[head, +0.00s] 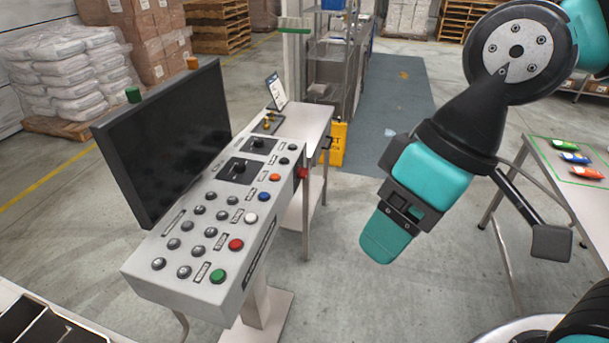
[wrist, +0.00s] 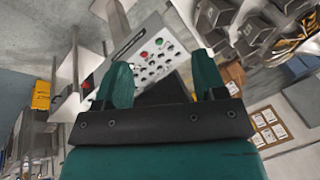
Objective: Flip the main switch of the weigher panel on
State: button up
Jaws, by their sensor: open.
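The weigher panel (head: 205,285) is a light grey sloped console with several grey, red, green, blue, white and orange buttons. Two black rotary switches (head: 238,170) (head: 259,143) sit on dark plates in its upper part. A red part (head: 302,173) shows at the far right side of the console; its shape is too small to make out. I cannot tell which is the main switch or how it is set. My gripper (head: 388,235) is open and empty, in the air right of the console, touching nothing. In the wrist view the panel (wrist: 150,45) shows beyond the fingers (wrist: 162,82).
A dark monitor (head: 165,145) stands along the console's left edge. A table (head: 300,125) with a small upright sign is behind it, with a yellow floor sign (head: 338,145) nearby. A table (head: 575,180) with coloured packets stands at right. Floor between console and right table is clear.

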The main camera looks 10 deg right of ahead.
jog(key=shift+f, duration=0.1)
jog(key=c, duration=0.3)
notch_tip(320, 180, down, 3)
jog(key=b, duration=0.2)
jog(key=shift+r+b, duration=0.2)
jog(key=shift+b, duration=0.2)
jog(key=c, duration=0.8)
notch_tip(320, 180, down, 13)
jog(key=b, duration=1.3)
grip_shut()
jog(key=shift+r, duration=0.25)
